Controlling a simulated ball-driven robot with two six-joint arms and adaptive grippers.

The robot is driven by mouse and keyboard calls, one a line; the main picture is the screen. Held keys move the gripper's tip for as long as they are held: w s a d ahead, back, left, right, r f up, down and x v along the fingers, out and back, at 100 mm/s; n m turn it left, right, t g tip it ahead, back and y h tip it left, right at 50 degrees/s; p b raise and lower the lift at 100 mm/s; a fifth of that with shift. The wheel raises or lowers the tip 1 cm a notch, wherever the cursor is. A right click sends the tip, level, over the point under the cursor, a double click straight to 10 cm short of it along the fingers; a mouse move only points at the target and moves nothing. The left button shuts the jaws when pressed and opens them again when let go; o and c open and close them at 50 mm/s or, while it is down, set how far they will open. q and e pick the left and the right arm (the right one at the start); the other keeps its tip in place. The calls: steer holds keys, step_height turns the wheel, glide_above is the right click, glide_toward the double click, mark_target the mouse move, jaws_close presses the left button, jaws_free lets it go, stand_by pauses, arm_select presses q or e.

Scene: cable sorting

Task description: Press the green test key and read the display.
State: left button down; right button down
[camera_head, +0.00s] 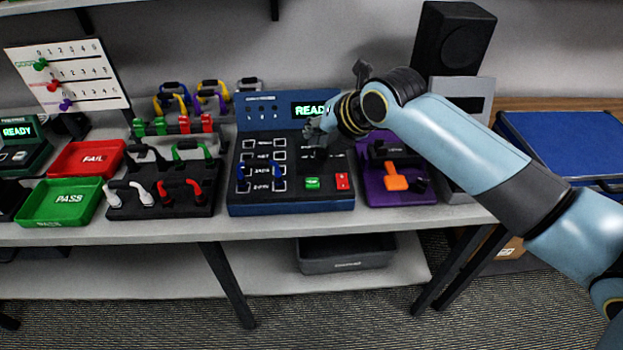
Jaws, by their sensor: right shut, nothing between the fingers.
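The blue test box (240,211) stands on the bench in the middle of the head view. Its green test key (313,183) is at the lower front of the dark panel, beside a red key (342,181). The display (308,110) on the raised back shows "READY" in green, its right end hidden by my right arm. A blue cable (262,170) lies on the box's left ports. My left gripper is not in view.
Left of the box are a black cable holder (160,207), a red FAIL tray (88,158) and a green PASS tray (62,201). A purple unit with an orange part (396,181) stands close on the right. A black speaker (453,40) stands behind my right arm.

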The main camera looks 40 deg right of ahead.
steer(key=b, duration=0.7)
glide_above(315, 181)
step_height(315, 181, down, 8)
steer(key=shift+f, duration=0.1)
steer(key=shift+f+b, duration=0.35)
steer(key=shift+b, duration=0.05)
stand_by(1.0)
steer(key=shift+f, duration=0.4)
steer(key=shift+f+b, duration=0.4)
steer(key=shift+b, duration=0.1)
stand_by(0.3)
steer(key=shift+r, duration=0.1)
steer(key=shift+r+p, duration=0.75)
steer(key=shift+p, duration=0.1)
